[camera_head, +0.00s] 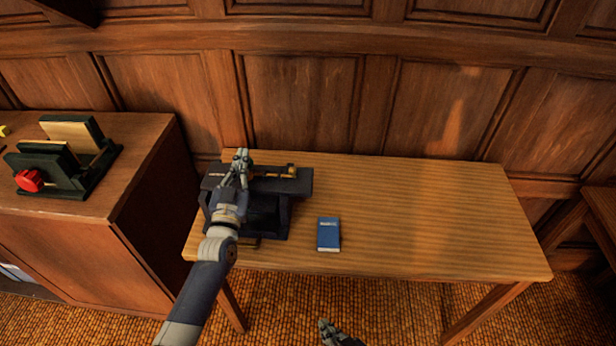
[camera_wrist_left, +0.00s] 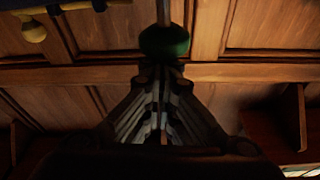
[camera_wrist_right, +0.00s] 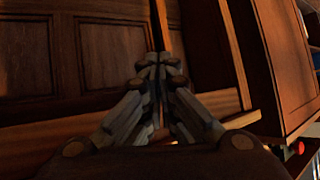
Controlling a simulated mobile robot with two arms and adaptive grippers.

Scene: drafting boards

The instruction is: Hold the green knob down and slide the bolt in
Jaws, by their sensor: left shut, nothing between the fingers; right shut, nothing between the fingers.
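The dark bolt device (camera_head: 302,183) stands on the left part of the wooden table. A brass-coloured part, seemingly the bolt (camera_head: 288,172), lies along its top right; a brass knob on a dark bar shows in the left wrist view (camera_wrist_left: 33,30). The green knob (camera_wrist_left: 165,42) sits on a thin rod, right at the tips of my left gripper (camera_wrist_left: 160,72); contact cannot be told. In the head view my left gripper (camera_head: 240,160) is over the device and mostly hides the knob. My right gripper (camera_head: 325,325) is shut and empty, in front of the table.
A blue book (camera_head: 328,234) lies on the table right of the device. The table's middle and right (camera_head: 430,215) are clear. A cabinet (camera_head: 130,185) at left bears a dark green stand with a red knob (camera_head: 29,180). A panelled wall closes the back.

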